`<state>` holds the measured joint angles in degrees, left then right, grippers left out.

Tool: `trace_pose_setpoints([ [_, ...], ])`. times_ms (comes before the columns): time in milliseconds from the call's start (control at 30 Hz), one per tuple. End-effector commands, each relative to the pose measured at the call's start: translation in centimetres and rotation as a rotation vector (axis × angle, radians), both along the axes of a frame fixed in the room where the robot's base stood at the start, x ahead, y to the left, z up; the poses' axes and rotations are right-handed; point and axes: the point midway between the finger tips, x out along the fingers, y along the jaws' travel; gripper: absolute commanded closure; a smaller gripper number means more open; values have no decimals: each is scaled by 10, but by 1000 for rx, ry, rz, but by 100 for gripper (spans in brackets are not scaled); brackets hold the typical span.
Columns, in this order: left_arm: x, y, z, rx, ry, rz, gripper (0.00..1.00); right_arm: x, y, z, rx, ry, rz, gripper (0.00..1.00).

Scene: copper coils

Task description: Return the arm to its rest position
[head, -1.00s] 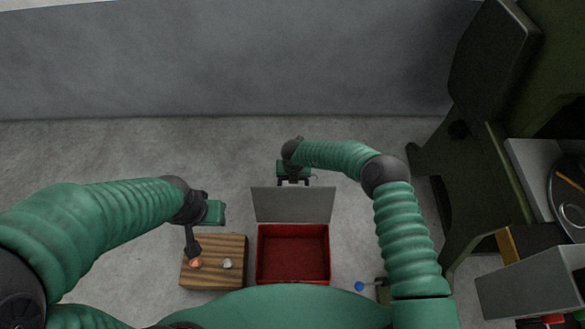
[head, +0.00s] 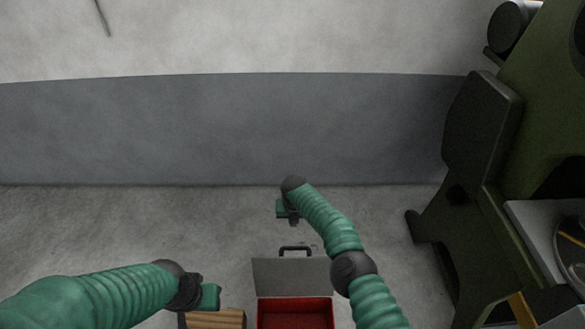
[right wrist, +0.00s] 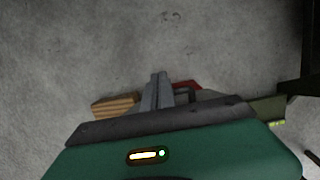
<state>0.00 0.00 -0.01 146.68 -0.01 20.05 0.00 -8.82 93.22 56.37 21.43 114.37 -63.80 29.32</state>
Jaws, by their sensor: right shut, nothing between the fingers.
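My right gripper (head: 293,220) hangs beyond the red toolbox, above the concrete floor in the head view. In the right wrist view, its fingers (right wrist: 158,88) are together with nothing between them. My left gripper (head: 183,320) is over the left edge of the wooden block at the bottom of the head view. Its fingertips are cut off by the frame edge, so their opening cannot be told.
The toolbox (head: 294,314) has its grey lid (head: 290,276) raised. The wooden block (head: 216,320) stands left of it. A dark green machine (head: 470,150) fills the right side. A grey wall (head: 230,130) runs across the back. The floor (head: 100,225) at left is clear.

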Motion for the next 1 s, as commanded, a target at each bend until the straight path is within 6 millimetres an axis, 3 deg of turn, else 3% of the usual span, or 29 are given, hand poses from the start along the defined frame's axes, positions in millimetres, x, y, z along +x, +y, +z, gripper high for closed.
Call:
trace_pose_setpoints([
  [67,0,0,1,0,0,0,64,8,1,12,-25,-36,37,100],
  [167,0,0,1,0,0,0,64,35,8,54,-128,-179,197,100],
  [267,0,0,1,0,0,0,64,69,23,129,-329,-415,491,100],
  [300,0,0,1,0,0,0,64,78,32,163,-433,-516,644,100],
  [367,0,0,1,0,0,0,64,82,48,210,-599,-647,895,100],
  [433,0,0,1,0,0,0,64,70,59,248,-786,-745,1194,100],
  [500,0,0,0,0,0,0,64,44,60,266,-951,-776,1501,100],
  [567,0,0,0,0,0,0,64,11,48,266,-1065,-748,1767,100],
  [700,0,0,0,0,0,0,64,-87,-21,237,-1157,-527,2323,100],
  [800,0,0,0,0,0,0,64,-152,-71,216,-1103,-366,2575,100],
  [1000,0,0,0,0,0,0,64,-257,-141,190,-918,-138,2875,100],
])
